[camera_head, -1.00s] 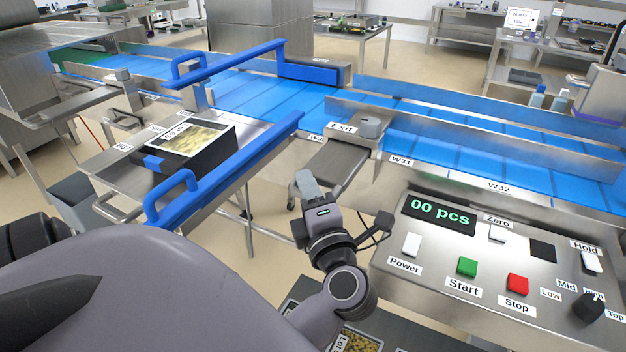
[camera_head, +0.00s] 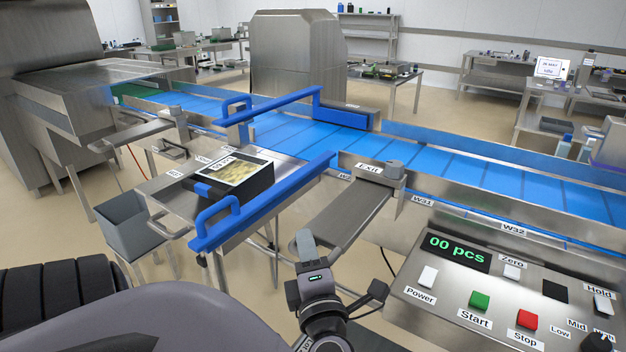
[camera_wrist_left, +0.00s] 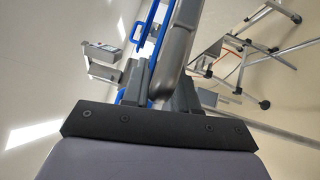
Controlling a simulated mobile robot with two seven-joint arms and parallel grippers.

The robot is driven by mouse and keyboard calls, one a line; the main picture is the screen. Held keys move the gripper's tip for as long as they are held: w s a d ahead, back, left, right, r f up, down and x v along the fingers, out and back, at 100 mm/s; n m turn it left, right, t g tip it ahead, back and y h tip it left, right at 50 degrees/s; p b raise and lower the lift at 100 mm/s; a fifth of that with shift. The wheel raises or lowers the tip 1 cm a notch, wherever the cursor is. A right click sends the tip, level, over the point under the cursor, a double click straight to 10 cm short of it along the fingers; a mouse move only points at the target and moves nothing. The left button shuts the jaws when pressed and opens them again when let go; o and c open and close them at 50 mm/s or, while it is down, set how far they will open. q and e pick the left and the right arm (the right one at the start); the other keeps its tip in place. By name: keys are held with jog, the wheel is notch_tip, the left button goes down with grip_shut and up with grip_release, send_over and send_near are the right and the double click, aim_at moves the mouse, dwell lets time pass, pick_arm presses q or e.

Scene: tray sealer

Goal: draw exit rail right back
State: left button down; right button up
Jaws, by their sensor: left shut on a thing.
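The exit rail (camera_head: 345,212) is a long dark grey slide sticking out towards me from the conveyor's side, under the EXIT label (camera_head: 368,168). A grey block (camera_head: 393,170) sits at its conveyor end. My left gripper (camera_head: 307,246) is at the rail's near end, shut on it; its fingers partly hide the grip point. In the left wrist view the gripper (camera_wrist_left: 160,90) has a rounded grey bar (camera_wrist_left: 178,45) between its fingers, with blue parts behind. My right gripper is not in view.
Left of the rail are a blue guide with a handle (camera_head: 265,200) and a black-rimmed tray (camera_head: 240,177) on a steel table. A control panel (camera_head: 480,300) with buttons stands close on the right. A grey bin (camera_head: 132,230) stands at the left. Floor shows below the rail.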

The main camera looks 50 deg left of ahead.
pick_arm(q)
jog(key=shift+s+r, duration=0.1)
jog(key=shift+r, duration=0.15)
jog(key=c, duration=1.1)
grip_release()
jog(key=shift+s, duration=0.1)
jog(key=shift+s+d+r, duration=0.1)
jog(key=shift+f, duration=0.2)
